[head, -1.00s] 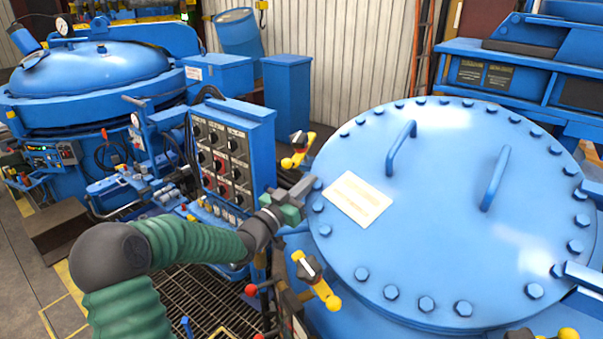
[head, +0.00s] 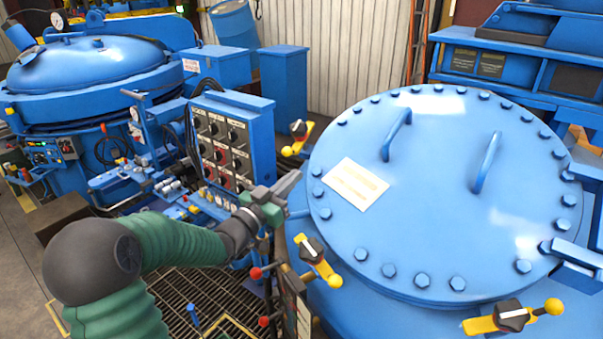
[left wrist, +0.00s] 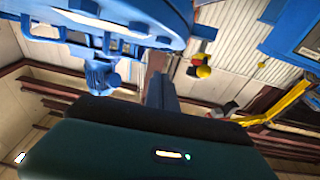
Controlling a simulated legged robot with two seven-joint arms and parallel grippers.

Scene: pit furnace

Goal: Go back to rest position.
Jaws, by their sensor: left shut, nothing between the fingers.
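My left arm comes in from the lower left in the head view. My left gripper (head: 290,183) is shut and empty. In the picture it lies between the control panel and the left rim of the round blue furnace lid (head: 440,215), near the lid's white label (head: 355,185). The left wrist view shows the gripper's dark body (left wrist: 150,140) across the bottom, with its fingers (left wrist: 162,92) together. The blue lid's rim (left wrist: 140,25) is upper left there. My right gripper is in neither view.
The control panel (head: 222,145) with several dark and red knobs stands left of the lid. Yellow-handled clamps (head: 318,260) sit around the lid. A second blue furnace (head: 95,75) is at the back left. A metal grating floor (head: 205,310) lies below my arm.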

